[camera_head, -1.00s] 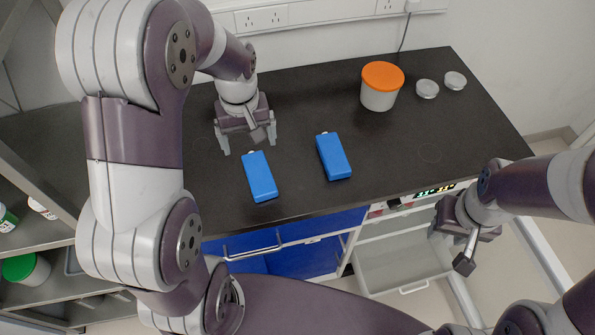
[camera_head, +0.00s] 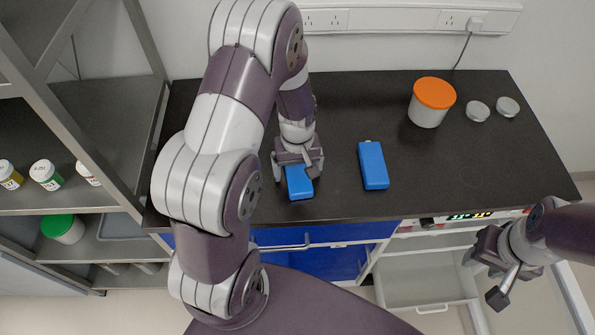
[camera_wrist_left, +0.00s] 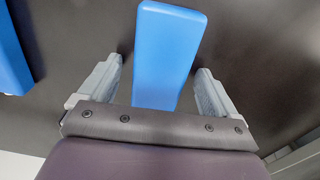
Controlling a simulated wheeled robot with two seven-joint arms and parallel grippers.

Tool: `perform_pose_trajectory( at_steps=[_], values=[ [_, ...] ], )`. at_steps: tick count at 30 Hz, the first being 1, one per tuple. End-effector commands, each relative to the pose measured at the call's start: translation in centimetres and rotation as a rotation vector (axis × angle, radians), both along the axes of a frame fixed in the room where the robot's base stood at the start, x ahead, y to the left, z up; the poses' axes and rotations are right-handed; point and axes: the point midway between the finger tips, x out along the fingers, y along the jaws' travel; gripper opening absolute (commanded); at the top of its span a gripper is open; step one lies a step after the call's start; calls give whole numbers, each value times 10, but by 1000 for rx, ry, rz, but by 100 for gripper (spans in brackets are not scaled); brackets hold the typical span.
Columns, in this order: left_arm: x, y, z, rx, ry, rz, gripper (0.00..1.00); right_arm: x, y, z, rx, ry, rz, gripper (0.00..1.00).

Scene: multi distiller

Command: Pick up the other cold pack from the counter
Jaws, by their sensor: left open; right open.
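Two blue cold packs lie flat on the black counter. The left cold pack (camera_head: 300,186) is partly hidden under my left gripper (camera_head: 298,178) in the head view. In the left wrist view this cold pack (camera_wrist_left: 163,60) lies between the two open fingers of my left gripper (camera_wrist_left: 160,85), with a gap on each side. The other cold pack (camera_head: 373,166) lies to its right; a blue pack (camera_wrist_left: 10,55) also shows at the left edge of the wrist view. My right gripper (camera_head: 487,282) is open and empty, low at the right, beyond the counter's front edge.
The black counter (camera_head: 350,115) is clear around the packs. A white tub with an orange lid (camera_head: 428,105) and two small clear lidded dishes (camera_head: 478,111) stand at its right. An open drawer (camera_head: 425,285) is below the front edge. A shelf rack (camera_head: 95,145) stands left.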

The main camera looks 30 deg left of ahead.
Motion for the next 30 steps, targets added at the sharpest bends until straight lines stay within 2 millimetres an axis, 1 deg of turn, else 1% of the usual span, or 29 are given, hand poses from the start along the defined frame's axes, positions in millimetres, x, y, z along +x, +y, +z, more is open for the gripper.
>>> perform_pose_trajectory(
  at_steps=[4, 5, 6, 8, 9, 10, 11, 20, 23, 26, 28, 30],
  values=[
    [0, 0, 0, 1, -1, 0, 92, 0, 0, 0, 0, 0, 0, 43],
    [0, 0, 0, 1, -1, 0, 82, 0, 0, 0, 0, 0, 0, 43],
    [0, 0, 0, 1, -1, 0, 69, 0, 0, 0, 0, 0, 0, 43],
    [0, 0, 1, 1, -1, 0, 49, 0, 0, 0, 0, 0, 0, 43],
    [0, 0, 1, 1, -1, 0, 36, 0, 0, 0, 0, 0, 0, 43],
    [0, 0, 1, 1, -1, 0, 26, 0, 0, 0, 0, 0, 0, 43],
    [0, 0, 1, 0, 0, 0, 25, 0, 0, 0, 0, 0, 0, 43],
    [1, 0, 4, 0, -2, 0, 25, 0, 0, 0, 0, 0, 0, 43],
    [1, 0, 13, 0, -4, 0, 25, 0, 0, -1, 0, 0, 0, 43],
    [1, 0, 28, 1, -6, 0, 25, 0, 0, -2, 0, 0, 0, 43],
    [2, 0, 43, 1, -6, 0, 25, 0, 0, -3, 0, 0, 0, 43],
    [2, -16, 50, 0, -4, -7, 25, 0, 0, -5, 0, 0, 0, 43]
  ],
)
